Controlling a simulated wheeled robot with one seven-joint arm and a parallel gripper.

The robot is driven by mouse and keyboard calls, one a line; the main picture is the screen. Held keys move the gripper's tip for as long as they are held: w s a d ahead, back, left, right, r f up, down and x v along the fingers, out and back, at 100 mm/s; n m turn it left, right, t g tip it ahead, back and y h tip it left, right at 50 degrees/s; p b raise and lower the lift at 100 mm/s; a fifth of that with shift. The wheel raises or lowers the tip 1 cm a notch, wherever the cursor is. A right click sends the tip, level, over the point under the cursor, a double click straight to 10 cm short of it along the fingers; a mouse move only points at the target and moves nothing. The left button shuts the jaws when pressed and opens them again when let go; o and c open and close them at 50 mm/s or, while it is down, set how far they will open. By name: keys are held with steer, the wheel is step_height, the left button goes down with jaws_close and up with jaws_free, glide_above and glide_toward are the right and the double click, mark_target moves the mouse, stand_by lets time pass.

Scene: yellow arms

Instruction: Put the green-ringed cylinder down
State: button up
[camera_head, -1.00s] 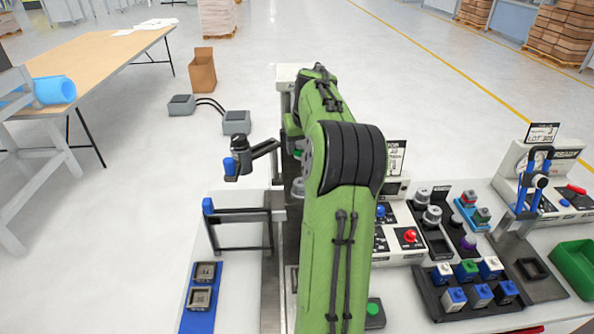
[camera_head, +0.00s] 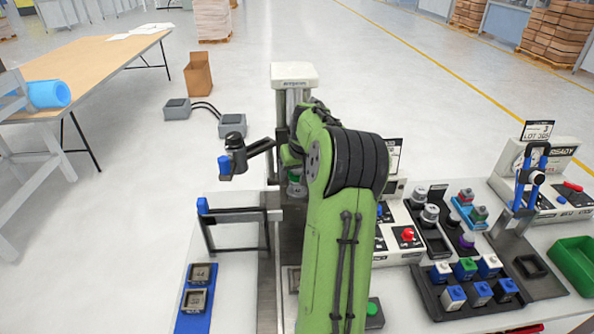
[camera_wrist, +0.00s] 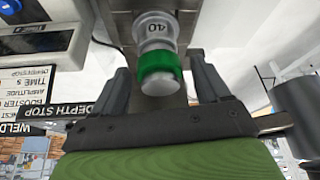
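The exact contact of the base with the surface below is hard to see.
The press column with its white head (camera_head: 294,75) stands just behind my gripper. A dark bracket arm (camera_head: 232,155) reaches out to the left. A blue tray (camera_head: 193,322) with two square blocks lies front left. Control boxes, a black block tray (camera_head: 440,306) and a green bin (camera_head: 577,262) fill the right.

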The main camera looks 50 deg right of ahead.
steer(key=p+v, duration=0.1)
steer(key=v, duration=1.1)
steer(key=w+a+r+n, duration=0.2)
steer(key=a, duration=0.9)
steer(key=s+a+n+t, duration=0.1)
steer(key=s+a+n, duration=0.15)
steer(key=a, duration=0.75)
steer(key=s+a+n, duration=0.1)
steer(key=s+a, duration=0.3)
steer(key=a, duration=0.6)
steer(key=s+a+f+n+y, duration=0.2)
steer(key=s+a+f, duration=0.2)
steer(key=s+a, duration=0.2)
steer(key=s, duration=0.2)
steer(key=shift+s+a+f+t+y, duration=0.25)
steer(key=shift+s+t+y, duration=0.15)
